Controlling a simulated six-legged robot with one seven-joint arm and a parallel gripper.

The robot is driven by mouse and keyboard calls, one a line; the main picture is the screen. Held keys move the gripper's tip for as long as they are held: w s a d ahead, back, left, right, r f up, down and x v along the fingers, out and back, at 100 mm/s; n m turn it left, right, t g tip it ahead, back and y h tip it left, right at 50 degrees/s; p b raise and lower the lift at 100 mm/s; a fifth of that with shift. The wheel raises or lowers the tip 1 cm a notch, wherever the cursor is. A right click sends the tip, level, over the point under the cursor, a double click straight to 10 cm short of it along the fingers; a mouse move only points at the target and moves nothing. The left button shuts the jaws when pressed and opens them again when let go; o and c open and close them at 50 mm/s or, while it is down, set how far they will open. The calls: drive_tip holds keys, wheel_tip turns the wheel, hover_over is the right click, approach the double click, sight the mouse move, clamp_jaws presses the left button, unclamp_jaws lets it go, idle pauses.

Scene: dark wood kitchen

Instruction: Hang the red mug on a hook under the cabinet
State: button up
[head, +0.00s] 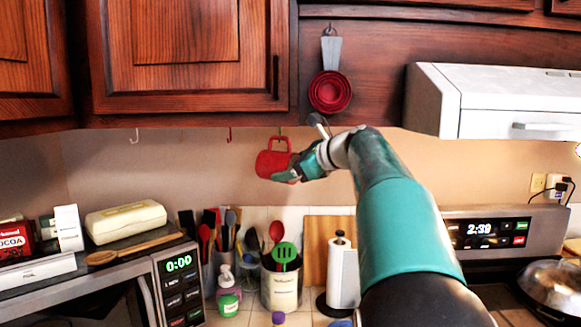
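The red mug (268,163) is in the air below the cabinet's bottom edge, with its handle (279,141) pointing up. My gripper (290,174) reaches in from the right and is shut on the mug at its lower right side. A small hook (281,131) is directly above the handle; I cannot tell whether the handle touches it. A red hook (229,134) and a pale hook (135,137) hang further left under the dark wood cabinet (190,118). The gripper's fingers partly hide the mug's lower right.
Red measuring cups (330,92) hang on the cabinet side just above my wrist. A white range hood (495,100) is to the right. Below are a microwave (180,285), utensil containers (281,287) and a paper towel roll (342,275). The wall space left of the mug is free.

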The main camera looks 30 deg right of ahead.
drive_tip(key=o, duration=0.5)
drive_tip(key=v, duration=0.7)
drive_tip(key=shift+s+d+r, duration=0.1)
drive_tip(key=shift+s, duration=0.15)
drive_tip(key=shift+s, duration=0.1)
